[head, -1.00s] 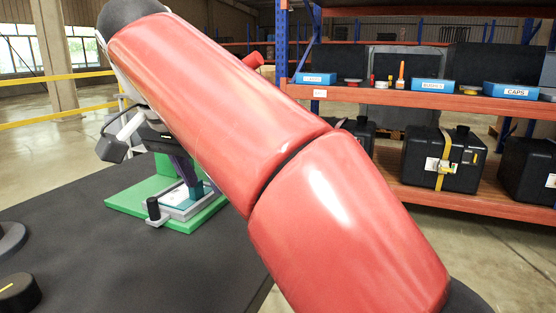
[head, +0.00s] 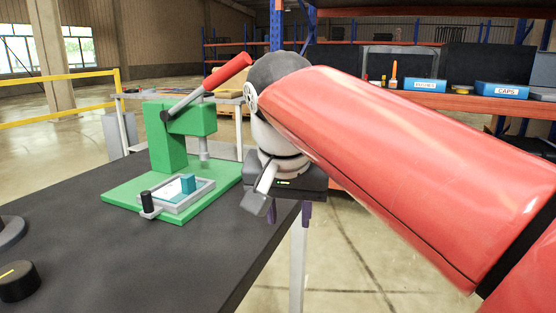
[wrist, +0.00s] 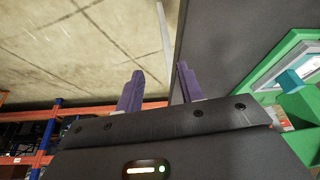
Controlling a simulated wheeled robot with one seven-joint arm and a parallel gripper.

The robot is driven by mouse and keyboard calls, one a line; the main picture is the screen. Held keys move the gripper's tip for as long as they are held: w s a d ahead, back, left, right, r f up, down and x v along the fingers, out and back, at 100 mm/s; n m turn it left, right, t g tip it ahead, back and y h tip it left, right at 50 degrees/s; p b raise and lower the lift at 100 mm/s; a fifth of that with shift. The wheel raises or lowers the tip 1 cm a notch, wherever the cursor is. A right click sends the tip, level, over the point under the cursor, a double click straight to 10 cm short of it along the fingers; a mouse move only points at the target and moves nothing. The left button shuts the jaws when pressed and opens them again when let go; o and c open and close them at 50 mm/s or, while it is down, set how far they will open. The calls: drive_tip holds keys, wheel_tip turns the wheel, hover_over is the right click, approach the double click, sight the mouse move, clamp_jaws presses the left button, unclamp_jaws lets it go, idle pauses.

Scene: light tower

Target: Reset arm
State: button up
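My gripper (head: 288,213) hangs below its dark housing, just past the right edge of the black table. Its two purple fingers stand apart with nothing between them, as the wrist view (wrist: 158,82) also shows. My red arm stretches in from the right of the head view. A green press (head: 168,155) stands on the table to the left of my gripper. Its lever with a red grip (head: 228,71) slants up to the right. A teal block (head: 188,183) sits in the grey fixture (head: 176,196) on the press base.
The black table (head: 130,265) fills the lower left, with a black knob-like part (head: 18,282) at its near left. Shelving with blue bins, one labelled CAPS (head: 502,90), stands behind my arm. A yellow rail (head: 60,78) runs at the back left. Open floor lies right of the table.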

drive_tip(key=s+d+f+n, duration=0.1)
drive_tip(key=s+d+f, duration=0.5)
drive_tip(key=f, duration=0.4)
drive_tip(key=s+d+f+n+t, duration=0.1)
drive_tip(key=s+d+f, duration=0.5)
drive_tip(key=f, duration=0.3)
drive_tip(key=shift+s+d+f+y, duration=0.15)
drive_tip(key=shift+d+f+y, duration=0.2)
drive_tip(key=shift+d, duration=0.55)
